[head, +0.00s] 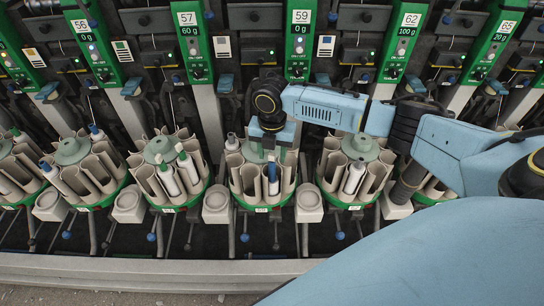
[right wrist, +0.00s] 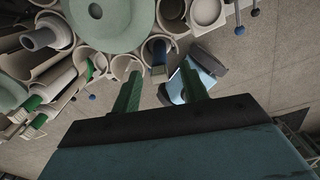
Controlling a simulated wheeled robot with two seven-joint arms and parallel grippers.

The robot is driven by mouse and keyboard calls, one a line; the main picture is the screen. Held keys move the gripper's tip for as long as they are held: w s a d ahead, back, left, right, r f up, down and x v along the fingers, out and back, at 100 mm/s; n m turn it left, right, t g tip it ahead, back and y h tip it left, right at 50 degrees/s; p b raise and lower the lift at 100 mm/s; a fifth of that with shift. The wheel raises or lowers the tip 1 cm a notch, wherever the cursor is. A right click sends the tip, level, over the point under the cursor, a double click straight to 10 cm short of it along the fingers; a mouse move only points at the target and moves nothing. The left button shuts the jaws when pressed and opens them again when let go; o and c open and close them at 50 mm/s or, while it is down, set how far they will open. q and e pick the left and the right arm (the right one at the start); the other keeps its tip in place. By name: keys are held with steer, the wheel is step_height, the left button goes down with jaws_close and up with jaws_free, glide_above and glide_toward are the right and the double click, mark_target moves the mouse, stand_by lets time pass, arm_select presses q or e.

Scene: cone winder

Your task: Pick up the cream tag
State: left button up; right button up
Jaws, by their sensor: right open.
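Several small cards hang on the machine front in the head view. One is pale with a cream face (head: 222,46), one is greyish cream with dark lines (head: 122,50), one has an orange top (head: 34,57) and one a blue top (head: 326,45). I cannot tell for certain which is the cream tag. My left gripper is not in view.
Round tube magazines (head: 160,150) stand in a row, some with bobbins upright. Pale square cups (head: 216,203) sit between them. Green numbered panels (head: 299,40) rise behind. A blue and dark object (right wrist: 203,75) lies beyond the right finger. A grey rail (head: 150,270) runs in front.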

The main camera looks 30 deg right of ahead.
mark_target(272, 154)
steer(key=shift+c, duration=0.4)
steer(key=c, duration=0.7)
step_height(272, 154, up, 13)
steer(key=p, duration=0.5)
steer(key=shift+a, duration=0.1)
stand_by(0.4)
